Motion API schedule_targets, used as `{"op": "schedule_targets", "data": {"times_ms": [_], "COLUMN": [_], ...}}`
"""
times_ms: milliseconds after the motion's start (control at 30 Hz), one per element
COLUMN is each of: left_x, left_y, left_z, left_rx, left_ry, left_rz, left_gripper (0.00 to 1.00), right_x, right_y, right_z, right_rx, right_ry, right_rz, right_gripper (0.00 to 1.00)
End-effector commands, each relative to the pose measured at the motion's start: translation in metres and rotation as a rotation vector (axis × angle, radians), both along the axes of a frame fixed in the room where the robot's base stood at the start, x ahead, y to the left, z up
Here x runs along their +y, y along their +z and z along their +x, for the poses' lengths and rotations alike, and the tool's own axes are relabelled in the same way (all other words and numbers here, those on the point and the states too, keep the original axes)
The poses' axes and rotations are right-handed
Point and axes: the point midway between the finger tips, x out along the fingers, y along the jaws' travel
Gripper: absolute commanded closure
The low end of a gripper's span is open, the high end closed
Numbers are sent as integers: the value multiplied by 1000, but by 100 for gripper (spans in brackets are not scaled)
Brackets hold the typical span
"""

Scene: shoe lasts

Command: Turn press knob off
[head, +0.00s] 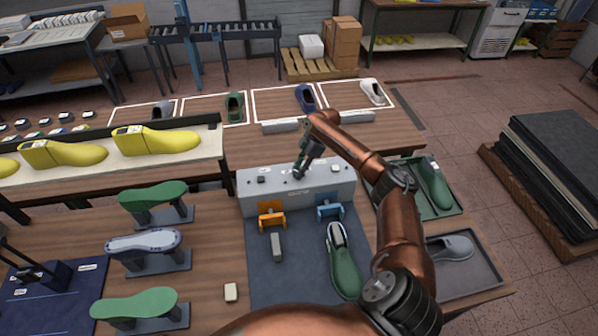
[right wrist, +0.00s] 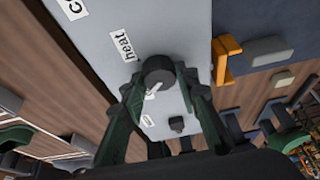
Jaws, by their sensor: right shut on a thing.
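The grey press panel (head: 318,190) stands on the bench, and its sloped face also shows in the right wrist view (right wrist: 105,50). A round dark knob (right wrist: 158,72) sits on it beside a label reading "heat" (right wrist: 124,45). My right gripper (head: 299,170) reaches down to the panel and is shut on this knob; its two green fingers lie on either side of it in the right wrist view (right wrist: 160,80). A pale mark shows by the knob's lower edge; its exact setting is unclear. A smaller dark control (right wrist: 177,125) sits nearby. My left gripper is out of view.
An orange bracket (head: 271,215) and a blue bracket (head: 330,208) stand in front of the panel. A green shoe last (head: 345,270) lies on the dark mat (head: 290,285). Sole forms on stands (head: 145,243) fill the left. A tray (head: 478,275) is at right.

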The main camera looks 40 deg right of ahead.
Motion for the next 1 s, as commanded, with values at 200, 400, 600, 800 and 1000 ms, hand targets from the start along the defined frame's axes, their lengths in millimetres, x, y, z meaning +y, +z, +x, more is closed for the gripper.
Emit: {"op": "schedule_targets", "data": {"times_ms": [200,400,600,800,1000], "left_x": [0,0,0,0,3], "left_y": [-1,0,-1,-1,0], "left_z": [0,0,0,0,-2], "left_rx": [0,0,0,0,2], "left_ry": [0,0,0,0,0], "left_rz": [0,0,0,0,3], "left_gripper": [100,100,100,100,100], "right_x": [0,0,0,0,-2], "right_y": [0,0,0,0,4], "right_z": [0,0,0,0,-1], "right_rx": [1,1,1,0,0], "right_ry": [9,8,7,6,5], "right_rz": [-1,-1,-1,-1,-1], "right_gripper": [96,96,58,54,54]}}
